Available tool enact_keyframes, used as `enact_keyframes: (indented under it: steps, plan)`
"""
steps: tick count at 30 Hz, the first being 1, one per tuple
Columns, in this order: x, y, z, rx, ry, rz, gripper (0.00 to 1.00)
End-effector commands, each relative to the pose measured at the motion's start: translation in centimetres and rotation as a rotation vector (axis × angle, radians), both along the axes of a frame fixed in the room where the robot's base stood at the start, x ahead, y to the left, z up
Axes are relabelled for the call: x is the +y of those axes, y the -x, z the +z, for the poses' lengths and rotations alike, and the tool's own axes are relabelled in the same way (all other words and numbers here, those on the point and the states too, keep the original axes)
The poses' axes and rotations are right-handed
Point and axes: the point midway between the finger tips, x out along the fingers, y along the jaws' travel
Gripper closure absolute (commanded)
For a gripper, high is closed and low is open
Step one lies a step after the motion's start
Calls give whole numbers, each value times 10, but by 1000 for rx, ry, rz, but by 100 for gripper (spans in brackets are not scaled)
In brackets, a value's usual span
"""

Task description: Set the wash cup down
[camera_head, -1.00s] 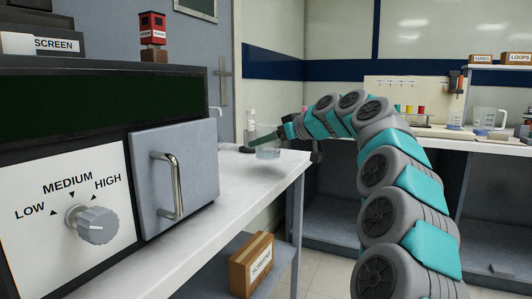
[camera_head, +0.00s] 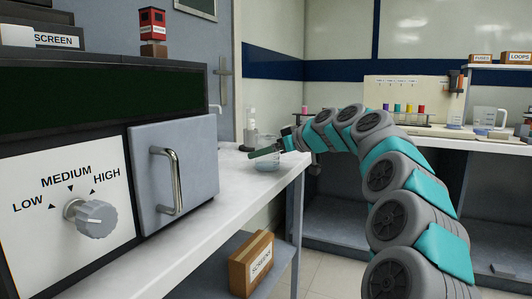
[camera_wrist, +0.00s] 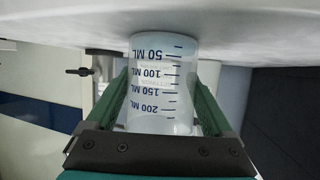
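The wash cup (camera_wrist: 162,85) is a clear beaker with blue millilitre marks, shown upside down in the wrist view. My gripper (camera_wrist: 163,80) has one green finger on each side of the cup, both against its wall, shut on it. In the head view the cup (camera_head: 267,162) is over the far right end of the white bench (camera_head: 225,195), with my gripper (camera_head: 268,152) across its upper part. The cup looks upright, with its base at or very near the bench top. Whether it touches the bench is hard to tell.
A bottle (camera_head: 250,128) stands just behind the cup. A large machine with a dial (camera_head: 92,215) and a handled door (camera_head: 175,170) fills the bench's left. A Screens box (camera_head: 251,263) sits on the shelf below. The bench between machine and cup is clear.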

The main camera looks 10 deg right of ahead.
Motion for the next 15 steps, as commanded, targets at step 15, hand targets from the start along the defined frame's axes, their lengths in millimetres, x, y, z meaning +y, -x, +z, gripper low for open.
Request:
enact_keyframes:
  steps: [15]
  plan:
    - [-1, 1, 5, 0, 0, 0, 0]
